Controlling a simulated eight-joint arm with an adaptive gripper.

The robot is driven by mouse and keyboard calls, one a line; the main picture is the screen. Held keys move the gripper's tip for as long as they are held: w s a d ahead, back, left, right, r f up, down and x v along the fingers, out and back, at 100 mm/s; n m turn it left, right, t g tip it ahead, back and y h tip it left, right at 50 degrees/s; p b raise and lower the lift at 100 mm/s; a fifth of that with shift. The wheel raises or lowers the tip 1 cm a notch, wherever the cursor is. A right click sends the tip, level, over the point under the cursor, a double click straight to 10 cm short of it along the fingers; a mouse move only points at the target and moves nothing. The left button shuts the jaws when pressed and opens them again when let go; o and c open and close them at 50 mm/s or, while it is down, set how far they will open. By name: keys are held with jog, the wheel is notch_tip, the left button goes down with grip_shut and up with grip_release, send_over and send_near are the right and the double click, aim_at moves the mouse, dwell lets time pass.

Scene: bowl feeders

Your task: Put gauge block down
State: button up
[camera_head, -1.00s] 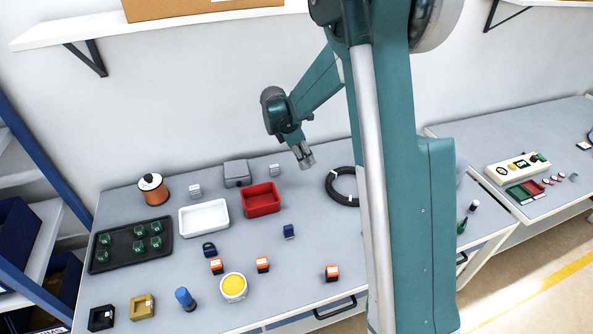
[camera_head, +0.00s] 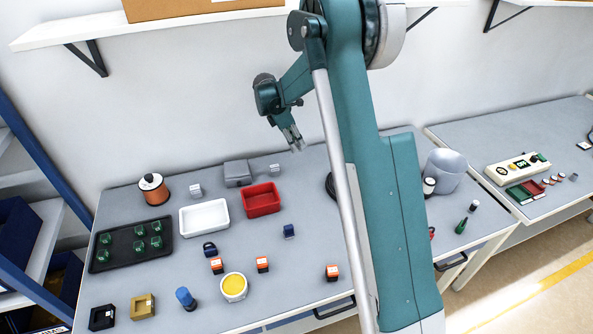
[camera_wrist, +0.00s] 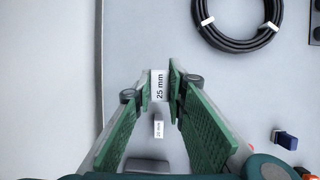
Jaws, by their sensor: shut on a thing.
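A white gauge block (camera_wrist: 159,86) labelled 25 mm is between the fingertips of my gripper (camera_wrist: 160,88) in the wrist view. The gripper is shut on it. In the head view, my gripper (camera_head: 297,147) hangs above the back of the bench, and the held block cannot be made out clearly. A second small block marked 25 mm (camera_wrist: 159,129) is on the bench below, apart from the fingers. It also shows in the head view (camera_head: 275,170), beside a grey box (camera_head: 238,173). Another pale block (camera_head: 196,190) is further left.
A red bin (camera_head: 262,212) and a white bin (camera_head: 183,233) stand in front of the grey box. A black cable coil (camera_wrist: 241,45) lies on the bench. A black tray (camera_head: 93,266) with green parts is at left. The back wall is close behind my gripper.

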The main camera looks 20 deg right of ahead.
jog(key=shift+f, duration=3.15)
jog(key=shift+f+b, duration=0.3)
jog(key=shift+f, duration=1.55)
jog(key=shift+f, duration=0.15)
jog(key=o, duration=0.9)
jog(key=shift+o, duration=0.2)
jog(key=shift+r, duration=0.2)
jog(key=v, duration=1.2)
jog(key=shift+p, duration=0.3)
